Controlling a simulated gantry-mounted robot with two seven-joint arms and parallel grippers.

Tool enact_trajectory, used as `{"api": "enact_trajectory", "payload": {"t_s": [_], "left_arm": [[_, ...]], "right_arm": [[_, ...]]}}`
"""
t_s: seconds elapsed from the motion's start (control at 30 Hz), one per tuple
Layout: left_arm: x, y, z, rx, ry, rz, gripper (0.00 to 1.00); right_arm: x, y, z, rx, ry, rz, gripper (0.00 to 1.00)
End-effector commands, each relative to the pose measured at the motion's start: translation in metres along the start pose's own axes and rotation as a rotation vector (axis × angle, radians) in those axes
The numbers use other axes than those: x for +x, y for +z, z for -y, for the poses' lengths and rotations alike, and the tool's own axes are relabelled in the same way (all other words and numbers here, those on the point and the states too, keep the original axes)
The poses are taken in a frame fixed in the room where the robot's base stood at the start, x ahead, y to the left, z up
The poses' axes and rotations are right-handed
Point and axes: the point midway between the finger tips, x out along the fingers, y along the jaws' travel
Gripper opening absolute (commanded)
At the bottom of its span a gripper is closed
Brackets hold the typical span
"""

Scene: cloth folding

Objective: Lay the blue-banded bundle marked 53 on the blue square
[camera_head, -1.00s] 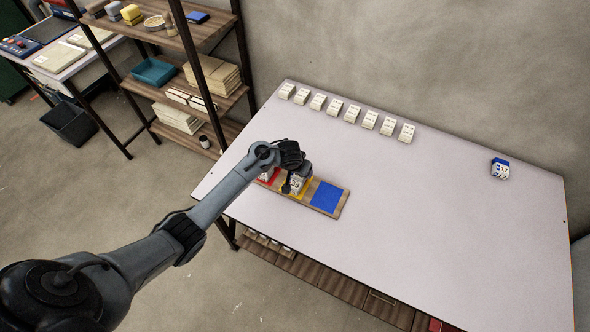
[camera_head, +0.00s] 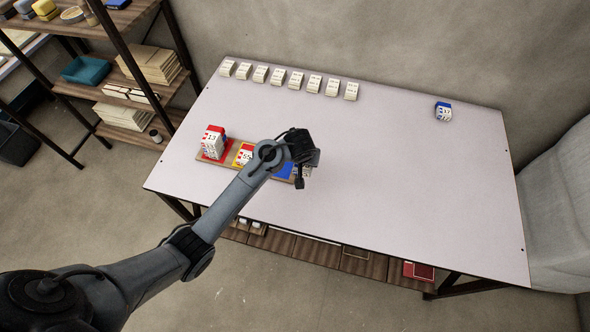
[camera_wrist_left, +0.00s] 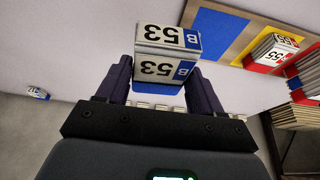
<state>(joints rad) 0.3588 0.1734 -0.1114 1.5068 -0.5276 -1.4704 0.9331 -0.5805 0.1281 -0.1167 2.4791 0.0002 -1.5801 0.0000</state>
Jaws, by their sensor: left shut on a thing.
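My left gripper (camera_head: 303,168) is shut on a blue-banded bundle marked 53 (camera_wrist_left: 165,68), white with a blue label at its end. It holds the bundle between its two dark fingers in the left wrist view. In the head view the gripper hangs at the right end of the wooden board, and the arm and gripper hide most of the bundle. The blue square (camera_head: 283,169) is partly covered by the gripper. In the left wrist view the blue square (camera_wrist_left: 218,30) is bare and lies beside the bundle. My right gripper is not in view.
A red-marked stack stands on the red square (camera_head: 213,142), and a red-marked bundle (camera_head: 246,152) is on the yellow square. Several white bundles (camera_head: 294,80) line the table's back edge. A blue-marked bundle (camera_head: 443,111) stands at the far right. The middle and right of the table (camera_head: 400,180) are clear.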

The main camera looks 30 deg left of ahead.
Motion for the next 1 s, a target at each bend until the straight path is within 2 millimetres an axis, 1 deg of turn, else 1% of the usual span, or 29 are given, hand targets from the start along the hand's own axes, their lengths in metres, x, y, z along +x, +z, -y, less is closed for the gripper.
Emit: {"api": "enact_trajectory", "payload": {"t_s": [0.03,0.17,0.4,0.6,0.73,0.87,1.0], "left_arm": [[0.006,0.000,0.005,-0.007,-0.004,0.000,0.31],[0.018,-0.001,0.022,-0.014,-0.009,0.001,0.31],[0.052,-0.007,0.067,-0.014,-0.010,0.001,0.31],[0.074,-0.011,0.095,-0.013,-0.007,0.000,0.31],[0.080,-0.013,0.105,-0.011,-0.006,0.000,0.31],[0.083,-0.013,0.107,-0.011,-0.004,0.000,0.31],[0.093,-0.008,0.108,-0.010,-0.006,0.001,0.30]], "right_arm": [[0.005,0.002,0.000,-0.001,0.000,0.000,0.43],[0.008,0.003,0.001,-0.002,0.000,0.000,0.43],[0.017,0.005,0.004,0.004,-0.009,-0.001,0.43],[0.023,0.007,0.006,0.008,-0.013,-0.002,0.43],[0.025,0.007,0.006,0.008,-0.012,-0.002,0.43],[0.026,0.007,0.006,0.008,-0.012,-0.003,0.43],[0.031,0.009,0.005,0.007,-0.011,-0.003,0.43]]}}
